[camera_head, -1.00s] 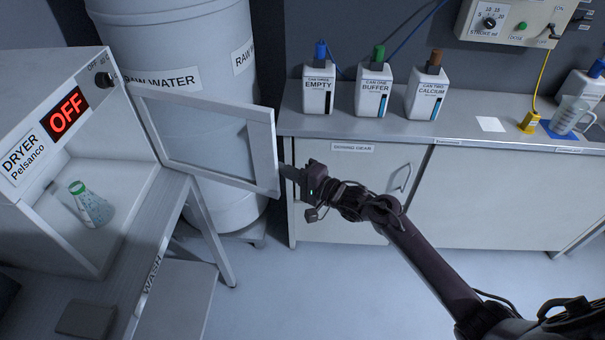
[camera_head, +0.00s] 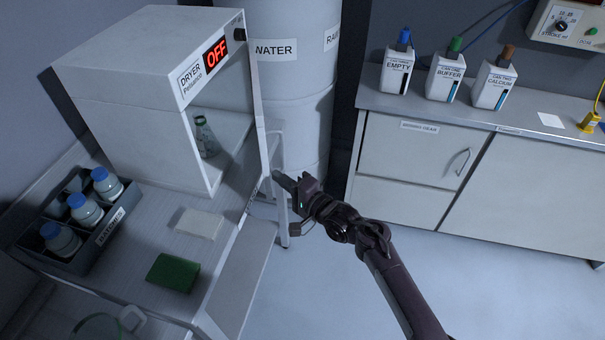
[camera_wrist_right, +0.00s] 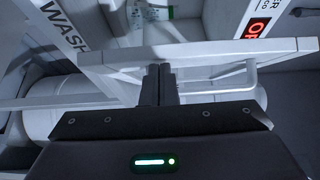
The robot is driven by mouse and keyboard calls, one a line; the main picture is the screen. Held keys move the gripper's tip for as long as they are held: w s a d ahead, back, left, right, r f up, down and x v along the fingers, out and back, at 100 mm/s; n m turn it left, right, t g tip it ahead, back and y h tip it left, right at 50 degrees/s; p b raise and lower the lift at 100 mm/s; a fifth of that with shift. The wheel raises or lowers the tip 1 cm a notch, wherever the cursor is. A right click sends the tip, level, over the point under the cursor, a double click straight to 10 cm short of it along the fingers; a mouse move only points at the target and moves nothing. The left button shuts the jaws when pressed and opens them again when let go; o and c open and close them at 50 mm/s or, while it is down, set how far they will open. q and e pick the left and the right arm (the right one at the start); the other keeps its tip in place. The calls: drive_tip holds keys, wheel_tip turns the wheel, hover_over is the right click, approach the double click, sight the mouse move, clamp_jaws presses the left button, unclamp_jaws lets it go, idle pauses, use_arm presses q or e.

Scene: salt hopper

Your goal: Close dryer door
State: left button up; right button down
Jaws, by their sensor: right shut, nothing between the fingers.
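The white dryer (camera_head: 150,90) stands on the bench at the left, with a red OFF display. A flask with a green top (camera_head: 205,137) stands inside, visible through the open front. The dryer door (camera_head: 259,110) is partly open and shows nearly edge-on. My right gripper (camera_head: 278,177) is shut and empty, at the outer side of the door near its lower free corner. In the right wrist view the shut fingers (camera_wrist_right: 158,84) point at the door's frame (camera_wrist_right: 215,54) and appear to touch it. My left gripper is not in view.
A crate of blue-capped bottles (camera_head: 75,262), a green sponge (camera_head: 173,273) and a pale pad (camera_head: 199,223) are on the bench before the dryer. The raw water tank (camera_head: 290,110) stands behind the door. A grey cabinet (camera_head: 400,155) is at the right, with clear floor before it.

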sight(266, 182)
drive_tip(key=a, duration=0.3)
drive_tip(key=shift+s+a, duration=0.1)
drive_tip(key=shift+s, duration=0.2)
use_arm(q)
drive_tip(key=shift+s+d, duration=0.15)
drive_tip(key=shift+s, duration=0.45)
use_arm(e)
drive_tip(key=shift+a, duration=0.35)
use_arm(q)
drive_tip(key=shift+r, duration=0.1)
